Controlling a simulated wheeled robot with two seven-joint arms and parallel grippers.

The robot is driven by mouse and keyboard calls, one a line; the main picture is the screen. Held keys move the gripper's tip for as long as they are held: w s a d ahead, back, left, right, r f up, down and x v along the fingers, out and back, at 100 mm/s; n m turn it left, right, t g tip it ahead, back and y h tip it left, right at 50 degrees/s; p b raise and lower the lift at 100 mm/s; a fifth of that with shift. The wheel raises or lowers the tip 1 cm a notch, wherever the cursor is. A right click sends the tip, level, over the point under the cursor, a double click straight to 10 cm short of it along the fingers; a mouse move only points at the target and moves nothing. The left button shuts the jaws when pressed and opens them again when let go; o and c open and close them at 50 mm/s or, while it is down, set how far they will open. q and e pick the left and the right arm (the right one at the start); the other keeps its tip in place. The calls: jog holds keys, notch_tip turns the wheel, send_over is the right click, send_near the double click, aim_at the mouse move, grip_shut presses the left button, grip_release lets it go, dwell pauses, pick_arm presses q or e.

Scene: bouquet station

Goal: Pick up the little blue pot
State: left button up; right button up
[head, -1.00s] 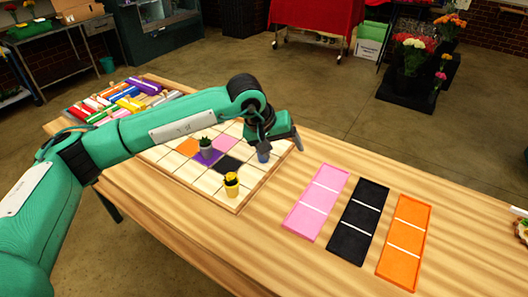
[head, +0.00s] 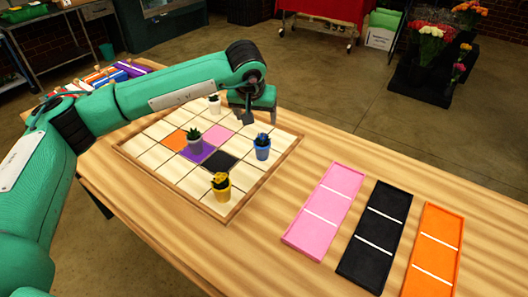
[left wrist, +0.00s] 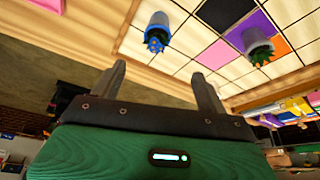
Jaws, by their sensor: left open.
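The little blue pot (head: 262,153), with a dark blue plant in it, stands upright at the right side of the tiled board (head: 182,190). It also shows in the left wrist view (left wrist: 157,27), beyond the fingertips and between their lines. My left gripper (head: 260,116) is open and empty, behind the blue pot in the head view and apart from it. Its two spread fingers show in the left wrist view (left wrist: 158,78). My right gripper is not in view.
A grey pot (head: 195,145), a yellow pot (head: 221,192) and a white pot (head: 214,107) also stand on the board. Pink (head: 320,215), black (head: 373,238) and orange (head: 434,255) trays lie to the right. Bare wood separates the board from the trays.

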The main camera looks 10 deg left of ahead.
aim_at(262, 136)
pick_arm(q)
jog(key=p+x, duration=0.2)
jog(key=x, duration=0.6)
jog(key=shift+w+f, duration=0.15)
jog(key=shift+f, duration=0.1)
jog(key=shift+w+d+f+p, duration=0.15)
jog(key=shift+f+p, duration=0.2)
jog(key=shift+f, duration=0.1)
jog(key=p+x, duration=0.1)
jog(key=x, duration=0.2)
jog(key=shift+w+d+f, duration=0.15)
jog(key=shift+w+f, duration=0.2)
jog(key=shift+f, duration=0.25)
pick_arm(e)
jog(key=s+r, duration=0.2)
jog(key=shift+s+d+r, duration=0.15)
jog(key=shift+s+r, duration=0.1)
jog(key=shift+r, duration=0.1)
pick_arm(q)
jog(key=shift+c, duration=0.2)
jog(key=c, duration=1.1)
jog(key=shift+c, duration=1.3)
